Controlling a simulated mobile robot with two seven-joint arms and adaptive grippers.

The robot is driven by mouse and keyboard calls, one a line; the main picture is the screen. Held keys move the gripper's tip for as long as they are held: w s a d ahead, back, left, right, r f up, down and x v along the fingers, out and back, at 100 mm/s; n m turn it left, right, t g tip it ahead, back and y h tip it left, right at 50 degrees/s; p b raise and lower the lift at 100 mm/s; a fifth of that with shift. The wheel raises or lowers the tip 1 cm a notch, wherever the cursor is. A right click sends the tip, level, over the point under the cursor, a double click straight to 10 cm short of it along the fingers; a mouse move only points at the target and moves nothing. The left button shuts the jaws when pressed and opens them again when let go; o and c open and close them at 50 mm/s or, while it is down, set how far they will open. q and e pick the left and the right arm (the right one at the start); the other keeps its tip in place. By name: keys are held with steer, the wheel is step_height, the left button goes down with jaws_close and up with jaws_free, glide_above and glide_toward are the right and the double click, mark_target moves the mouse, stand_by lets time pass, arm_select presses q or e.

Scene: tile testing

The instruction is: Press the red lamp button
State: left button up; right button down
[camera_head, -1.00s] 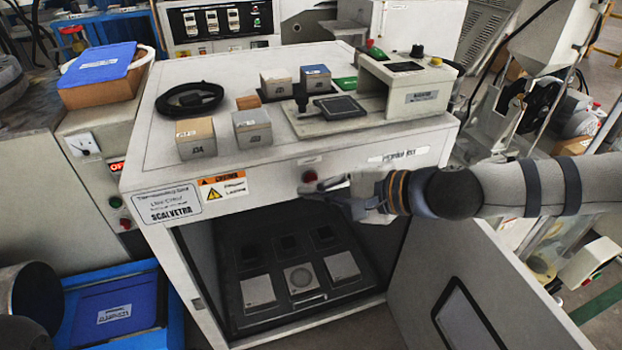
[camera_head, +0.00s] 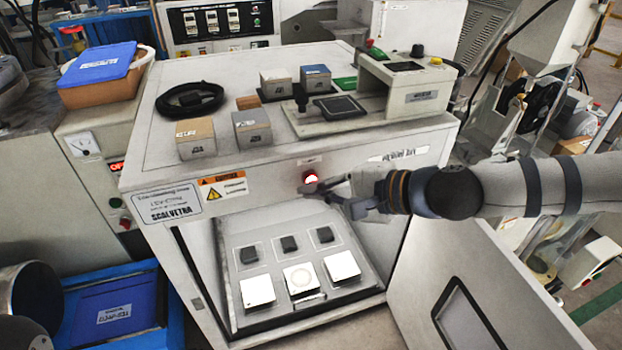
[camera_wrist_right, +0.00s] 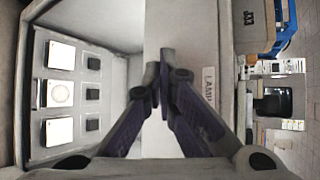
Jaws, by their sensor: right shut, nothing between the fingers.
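The red lamp button (camera_head: 310,177) is on the front panel of the white cabinet (camera_head: 160,155), above the open compartment, and it glows. My right gripper (camera_head: 312,188) is shut and empty, with its fingertips right at the button's lower edge; I cannot tell whether they touch it. In the right wrist view the closed fingertips (camera_wrist_right: 158,68) point at the panel and the button is hidden behind them. The compartment is brightly lit, with light tiles (camera_head: 300,278) and dark tiles (camera_head: 289,243) on a tray (camera_head: 236,268). My left gripper is not seen.
The cabinet door (camera_head: 490,290) hangs open at the lower right. On the cabinet top are small boxes (camera_head: 195,137), a black cable coil (camera_head: 190,98) and a press-like device (camera_head: 420,90). A blue bin (camera_head: 170,320) stands at the lower left.

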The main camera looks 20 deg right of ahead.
steer(key=s, duration=0.6)
stand_by(0.4)
